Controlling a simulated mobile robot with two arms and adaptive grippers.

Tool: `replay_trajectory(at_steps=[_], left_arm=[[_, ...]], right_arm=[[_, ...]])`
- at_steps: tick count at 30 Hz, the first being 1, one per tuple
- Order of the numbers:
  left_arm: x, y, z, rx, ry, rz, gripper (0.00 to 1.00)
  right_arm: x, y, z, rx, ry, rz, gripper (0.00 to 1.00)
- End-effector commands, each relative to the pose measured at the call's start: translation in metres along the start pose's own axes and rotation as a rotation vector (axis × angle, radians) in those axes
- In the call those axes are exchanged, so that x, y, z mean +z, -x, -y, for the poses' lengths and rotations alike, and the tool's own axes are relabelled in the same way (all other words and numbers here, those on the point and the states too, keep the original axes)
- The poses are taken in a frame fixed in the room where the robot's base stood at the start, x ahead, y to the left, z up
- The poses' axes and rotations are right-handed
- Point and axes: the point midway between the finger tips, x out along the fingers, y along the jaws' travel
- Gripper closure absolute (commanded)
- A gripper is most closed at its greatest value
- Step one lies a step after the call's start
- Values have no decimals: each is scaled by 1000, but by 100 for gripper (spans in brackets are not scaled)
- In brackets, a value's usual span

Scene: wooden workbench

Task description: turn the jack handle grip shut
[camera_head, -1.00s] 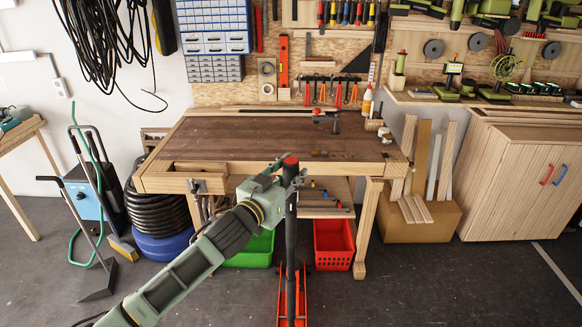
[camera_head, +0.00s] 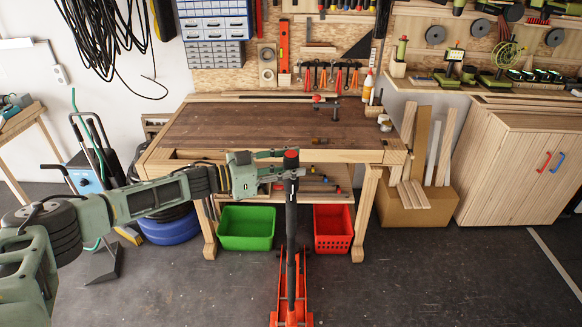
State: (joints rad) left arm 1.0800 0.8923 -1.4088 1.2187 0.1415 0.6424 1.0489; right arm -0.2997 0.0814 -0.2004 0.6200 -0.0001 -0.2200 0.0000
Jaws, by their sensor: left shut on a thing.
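The red floor jack (camera_head: 283,318) stands on the dark floor in front of the workbench. Its long black handle (camera_head: 291,240) rises nearly upright and ends in a red-tipped grip (camera_head: 291,158) at the top. My left gripper (camera_head: 288,172) reaches in from the left and is shut on the handle grip just below the red tip. The fingers lie one above the other in the picture around the grip, and they hide part of it. My right gripper is not in view.
The wooden workbench (camera_head: 235,130) stands right behind the handle. A green bin (camera_head: 246,228) and a red crate (camera_head: 333,230) sit under it. A wooden cabinet (camera_head: 515,160) stands at the right. The floor at the front right is clear.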

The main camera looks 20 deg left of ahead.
Motion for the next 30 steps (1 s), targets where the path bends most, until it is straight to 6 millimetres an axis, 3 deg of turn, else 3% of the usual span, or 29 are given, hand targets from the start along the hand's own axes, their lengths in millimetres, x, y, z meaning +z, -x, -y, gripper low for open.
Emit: replay_trajectory(at_steps=[12,27,28,30], left_arm=[[1,-1,-1,164,-7,0,96],[1,-1,-2,182,-6,0,96],[0,-1,-2,182,-6,0,67],[1,-1,-2,181,-6,0,61]], right_arm=[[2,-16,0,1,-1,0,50],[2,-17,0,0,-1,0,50],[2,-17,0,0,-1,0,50],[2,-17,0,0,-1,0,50]])
